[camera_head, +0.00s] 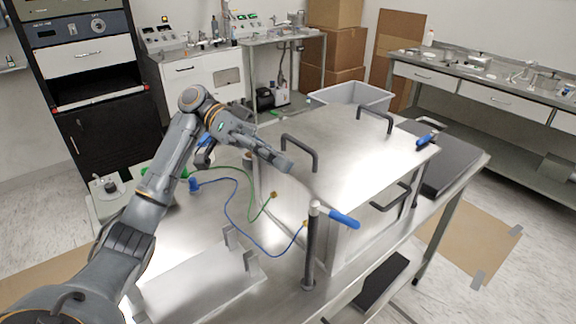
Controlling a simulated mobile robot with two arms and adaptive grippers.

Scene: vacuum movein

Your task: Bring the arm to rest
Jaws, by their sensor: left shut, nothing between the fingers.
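My left arm comes in from the lower left and bends over the metal bench. Its gripper (284,164) is shut and empty, pointing right, close to the black handle (300,152) on the large metal box (345,150). I cannot tell whether it touches the box or the handle. My right gripper is not in view.
A post with a blue lever (343,218) stands at the box's front. Green (240,168) and blue (240,205) cables cross the bench (195,245). A grey bin (350,95) stands behind the box. A side bench (500,95) is at the right.

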